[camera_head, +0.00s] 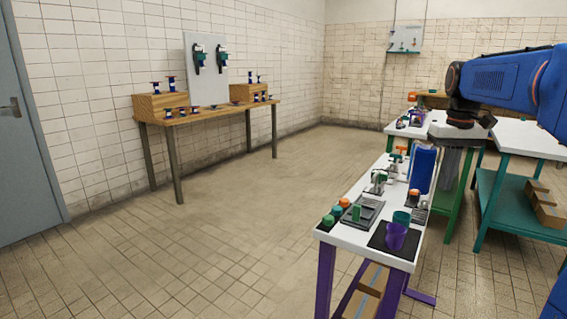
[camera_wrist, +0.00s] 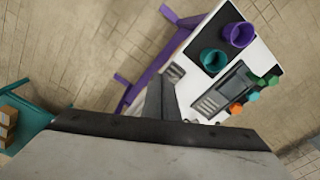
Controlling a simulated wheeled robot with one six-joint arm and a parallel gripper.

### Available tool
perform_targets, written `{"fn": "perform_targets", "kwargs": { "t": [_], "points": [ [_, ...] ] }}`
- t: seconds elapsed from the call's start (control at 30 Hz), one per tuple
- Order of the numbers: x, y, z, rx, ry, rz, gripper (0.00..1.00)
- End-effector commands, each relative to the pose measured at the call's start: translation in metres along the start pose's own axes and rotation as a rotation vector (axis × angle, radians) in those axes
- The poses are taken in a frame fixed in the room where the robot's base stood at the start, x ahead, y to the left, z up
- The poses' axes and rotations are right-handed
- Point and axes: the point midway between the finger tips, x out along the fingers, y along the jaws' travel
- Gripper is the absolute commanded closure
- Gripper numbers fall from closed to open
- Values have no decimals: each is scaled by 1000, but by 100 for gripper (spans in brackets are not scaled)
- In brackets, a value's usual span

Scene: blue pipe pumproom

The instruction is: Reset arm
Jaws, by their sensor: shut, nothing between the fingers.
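My blue arm reaches in from the right edge of the head view, above the white tables. My gripper (camera_wrist: 160,84) shows at the bottom middle of the wrist view, its dark fingers together and empty. Beneath the fingers in that view is the white table with purple legs. The gripper touches nothing that I can see. In the head view my wrist hangs over the far part of the tables, and the fingertips are hard to make out there.
The near white table (camera_head: 343,236) carries a purple cup (camera_head: 396,236), a teal cup (camera_wrist: 214,62) and several small parts. A teal shelved table (camera_head: 515,208) stands right. A wooden bench (camera_head: 222,113) stands along the left wall. The floor between is clear.

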Motion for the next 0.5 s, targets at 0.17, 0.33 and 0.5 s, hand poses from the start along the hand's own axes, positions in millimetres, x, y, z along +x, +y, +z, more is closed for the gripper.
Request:
{"fn": "perform_targets", "kwargs": {
  "t": [0.17, 0.33, 0.5],
  "points": [
    [3, -13, 19, -5, 23, 4, 100],
    [9, -29, 44, -11, 55, 9, 100],
    [22, -51, 83, -21, 104, 13, 100]
  ]
}}
